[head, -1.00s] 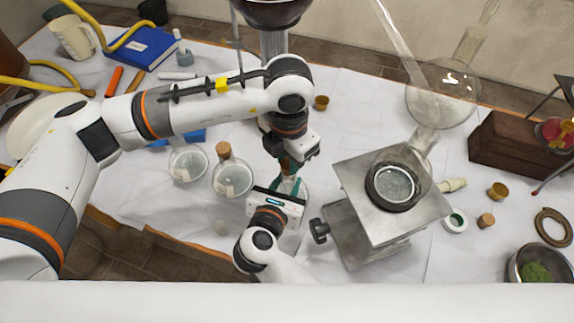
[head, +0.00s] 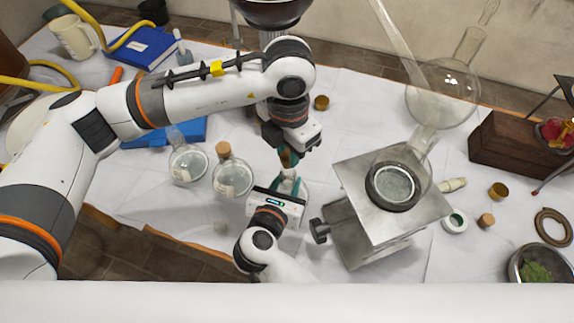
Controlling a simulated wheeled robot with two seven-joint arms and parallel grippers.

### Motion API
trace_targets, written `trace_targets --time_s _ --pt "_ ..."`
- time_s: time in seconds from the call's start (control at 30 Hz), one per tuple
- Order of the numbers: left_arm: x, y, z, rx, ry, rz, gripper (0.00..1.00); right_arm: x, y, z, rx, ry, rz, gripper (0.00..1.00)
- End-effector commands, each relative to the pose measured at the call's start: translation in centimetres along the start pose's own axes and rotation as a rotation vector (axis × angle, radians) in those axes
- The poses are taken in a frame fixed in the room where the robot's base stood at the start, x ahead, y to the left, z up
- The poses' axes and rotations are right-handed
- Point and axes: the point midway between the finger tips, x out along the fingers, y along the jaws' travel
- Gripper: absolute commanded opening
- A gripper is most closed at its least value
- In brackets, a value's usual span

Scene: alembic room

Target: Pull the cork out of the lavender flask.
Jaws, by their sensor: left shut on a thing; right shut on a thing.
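A clear glass flask (head: 304,190) stands below my two grippers in the head view, largely hidden by them; no lavender colour or readable label shows. My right gripper (head: 287,184) is shut on this flask around its upper part. My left gripper (head: 287,157) is just above, shut on a brown cork (head: 285,160) that shows between its fingertips. The cork is over the flask's neck. The fingers hide the mouth, so I cannot tell whether cork and neck still touch.
A corked flask (head: 233,178) and another round flask (head: 187,165) stand to the left. A metal stand (head: 350,175) with a glass vessel is close on the right. A blue book (head: 140,48) lies at the back left. Cloth behind my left gripper is mostly clear.

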Motion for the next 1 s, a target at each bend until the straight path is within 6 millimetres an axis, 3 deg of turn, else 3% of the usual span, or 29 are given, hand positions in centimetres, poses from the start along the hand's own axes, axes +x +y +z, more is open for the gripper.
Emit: trace_targets --time_s 0.2,0.23,0.37,0.73,1.0 --pt "0.0 0.0 0.0 0.000 0.000 0.000 0.00 0.0 0.0 0.0 -0.001 -0.001 0.001 0.13" --pt "0.0 0.0 0.0 0.000 0.000 0.000 0.00 0.0 0.0 -0.1 0.000 0.001 0.001 0.35" --pt "0.0 0.0 0.0 0.000 0.000 -0.001 0.00 0.0 0.0 -0.1 0.000 0.001 0.001 0.56" --pt "-0.2 0.0 0.0 0.000 0.000 -0.001 0.00 -0.6 0.0 0.1 -0.001 -0.003 0.000 0.57" --pt "-1.3 0.0 0.0 0.000 0.000 -0.001 0.00 -5.5 0.0 0.0 0.000 -0.006 0.000 0.57"
